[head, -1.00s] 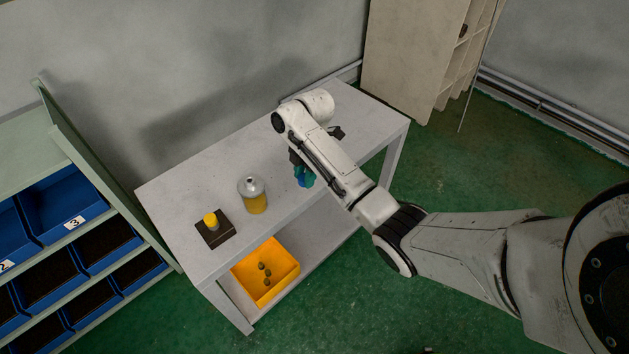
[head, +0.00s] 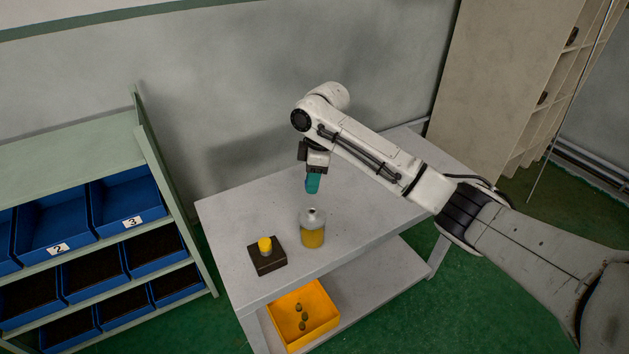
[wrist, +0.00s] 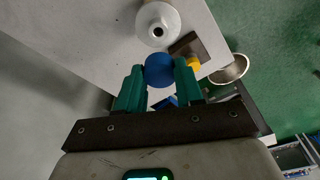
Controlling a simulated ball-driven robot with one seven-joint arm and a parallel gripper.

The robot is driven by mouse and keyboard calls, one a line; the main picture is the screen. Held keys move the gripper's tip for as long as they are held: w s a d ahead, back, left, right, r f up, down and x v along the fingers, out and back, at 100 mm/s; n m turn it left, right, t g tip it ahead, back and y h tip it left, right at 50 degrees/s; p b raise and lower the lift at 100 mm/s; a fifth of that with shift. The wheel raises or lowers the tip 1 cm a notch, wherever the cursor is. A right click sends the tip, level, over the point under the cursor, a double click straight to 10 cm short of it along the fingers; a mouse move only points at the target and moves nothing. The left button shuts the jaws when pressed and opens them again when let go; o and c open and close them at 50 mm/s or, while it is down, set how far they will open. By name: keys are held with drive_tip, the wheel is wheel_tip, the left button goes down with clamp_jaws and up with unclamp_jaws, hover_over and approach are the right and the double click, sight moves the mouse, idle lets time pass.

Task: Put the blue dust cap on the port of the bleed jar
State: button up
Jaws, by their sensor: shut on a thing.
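The bleed jar (head: 312,229) stands upright on the grey table, with a grey top, a small port in its middle and yellow contents. In the wrist view its top and dark port (wrist: 158,27) show just beyond the fingers. My gripper (head: 313,184) has teal fingers and hangs above the jar, apart from it. In the wrist view it is shut on the round blue dust cap (wrist: 159,69), held between the fingertips. The cap is hidden by the fingers in the head view.
A dark block with a yellow cap (head: 265,244) stands on the table (head: 235,215) left of the jar. A yellow bin (head: 320,325) with several dark pieces sits on the lower shelf. A rack of blue bins (head: 130,200) stands at the left.

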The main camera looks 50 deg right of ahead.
drive_tip(key=shift+p, duration=0.35)
drive_tip(key=shift+f+b, duration=1.55)
drive_tip(key=shift+f, duration=1.4)
drive_tip(key=shift+p, duration=0.85)
drive_tip(key=shift+f+b, duration=0.75)
drive_tip(key=shift+f, duration=0.6)
drive_tip(key=o, duration=1.1)
drive_tip(key=shift+r, duration=0.15)
wheel_tip(320, 180, up, 10)
drive_tip(key=s+d, duration=0.1)
drive_tip(key=shift+r+b, duration=0.2)
drive_tip(key=shift+b, duration=0.25)
